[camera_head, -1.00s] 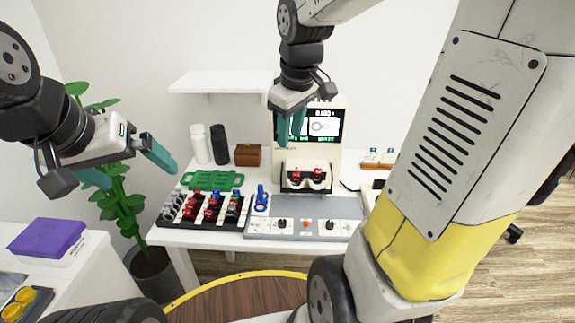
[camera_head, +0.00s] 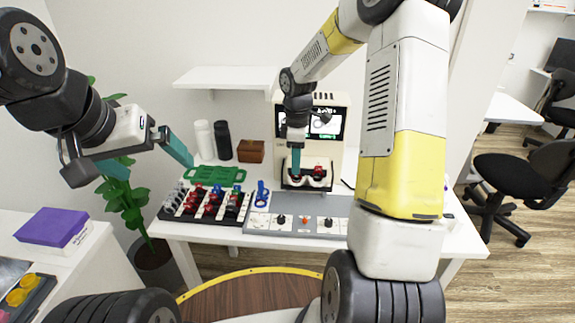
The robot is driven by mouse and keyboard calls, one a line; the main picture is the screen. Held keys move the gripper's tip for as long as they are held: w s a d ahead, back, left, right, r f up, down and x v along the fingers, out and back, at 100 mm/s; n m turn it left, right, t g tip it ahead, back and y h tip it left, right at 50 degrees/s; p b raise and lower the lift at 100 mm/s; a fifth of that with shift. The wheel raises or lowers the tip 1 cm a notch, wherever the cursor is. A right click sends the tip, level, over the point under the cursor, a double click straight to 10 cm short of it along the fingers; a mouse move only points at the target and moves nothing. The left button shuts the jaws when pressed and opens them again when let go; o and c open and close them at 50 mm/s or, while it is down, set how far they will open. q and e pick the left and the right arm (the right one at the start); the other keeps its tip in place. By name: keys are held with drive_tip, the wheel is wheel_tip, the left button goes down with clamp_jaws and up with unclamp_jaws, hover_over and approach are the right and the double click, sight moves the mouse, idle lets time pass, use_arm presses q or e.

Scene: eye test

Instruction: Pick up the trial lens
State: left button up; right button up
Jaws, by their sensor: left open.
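Several trial lenses with red, blue and dark handles stand in a black rack (camera_head: 170,215) on the white table. A blue lens (camera_head: 262,192) stands apart, just right of the rack. Red lenses (camera_head: 318,171) sit in a white holder at the front of the screen machine (camera_head: 338,150). I cannot tell which lens the task means. My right gripper (camera_head: 296,170) points down at that holder, its teal fingers beside or over the left red lens, partly hiding it. Its opening is not clear from this side. My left gripper (camera_head: 152,161) is open and empty, left of the rack.
A green tray (camera_head: 214,175) lies behind the rack. White and black bottles (camera_head: 222,140) and a brown box (camera_head: 250,151) stand behind it. A grey panel with knobs (camera_head: 345,208) is in front of the machine. A purple box (camera_head: 50,227) is at left.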

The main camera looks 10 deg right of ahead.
sight(296, 177)
wheel_tip(296, 177, down, 4)
drive_tip(key=shift+s+r, duration=0.1)
drive_tip(key=shift+r, duration=0.1)
clamp_jaws()
drive_tip(key=shift+r, duration=0.1)
